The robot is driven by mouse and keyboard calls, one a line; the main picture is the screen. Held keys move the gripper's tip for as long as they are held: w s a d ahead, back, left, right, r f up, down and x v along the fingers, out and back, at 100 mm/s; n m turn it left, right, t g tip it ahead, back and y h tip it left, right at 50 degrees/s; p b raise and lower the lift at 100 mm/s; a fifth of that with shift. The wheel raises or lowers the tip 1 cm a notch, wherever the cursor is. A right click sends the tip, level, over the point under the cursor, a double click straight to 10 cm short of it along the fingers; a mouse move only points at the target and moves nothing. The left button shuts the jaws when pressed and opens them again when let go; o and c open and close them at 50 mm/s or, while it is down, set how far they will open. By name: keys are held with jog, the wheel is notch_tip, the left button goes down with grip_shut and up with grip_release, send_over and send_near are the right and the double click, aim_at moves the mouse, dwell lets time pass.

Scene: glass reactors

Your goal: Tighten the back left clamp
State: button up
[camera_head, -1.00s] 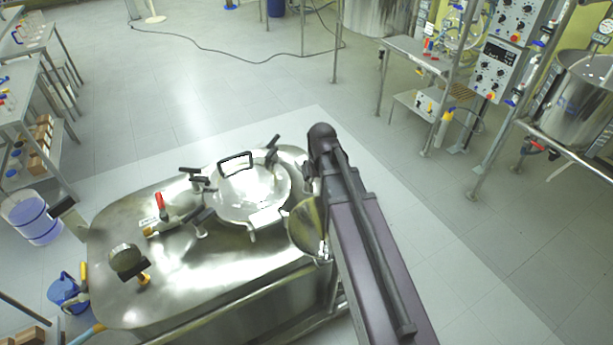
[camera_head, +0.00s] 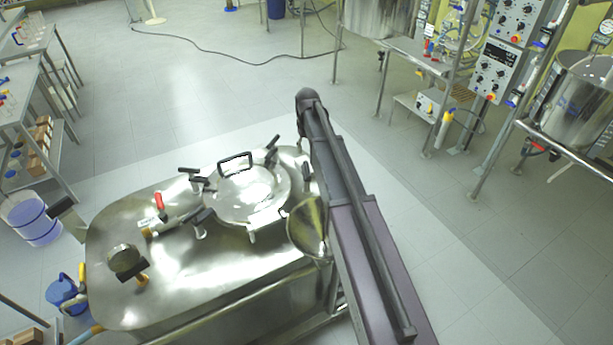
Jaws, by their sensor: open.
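The steel vessel (camera_head: 215,270) has a round shiny lid (camera_head: 245,197) with a black loop handle (camera_head: 235,161). The back left clamp (camera_head: 196,178), with a black T-shaped handle, is at the lid's back left rim. Whether it is tight cannot be told. Another black-handled clamp (camera_head: 271,148) is at the back right, and one (camera_head: 202,215) is at the front left. My gripper is not visible.
On the vessel top are a red-handled valve (camera_head: 160,203), a round gauge (camera_head: 124,258) and a steel funnel-like port (camera_head: 308,225) beside my arm. A blue bucket (camera_head: 36,220) stands at left. Shelves and control boxes (camera_head: 494,68) stand farther off.

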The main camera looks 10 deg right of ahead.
aim_at(307, 175)
jog(key=shift+f, duration=0.2)
notch_tip(307, 175, down, 13)
jog(key=b, duration=1.3)
jog(key=shift+f+b, duration=0.2)
jog(key=shift+b, duration=0.2)
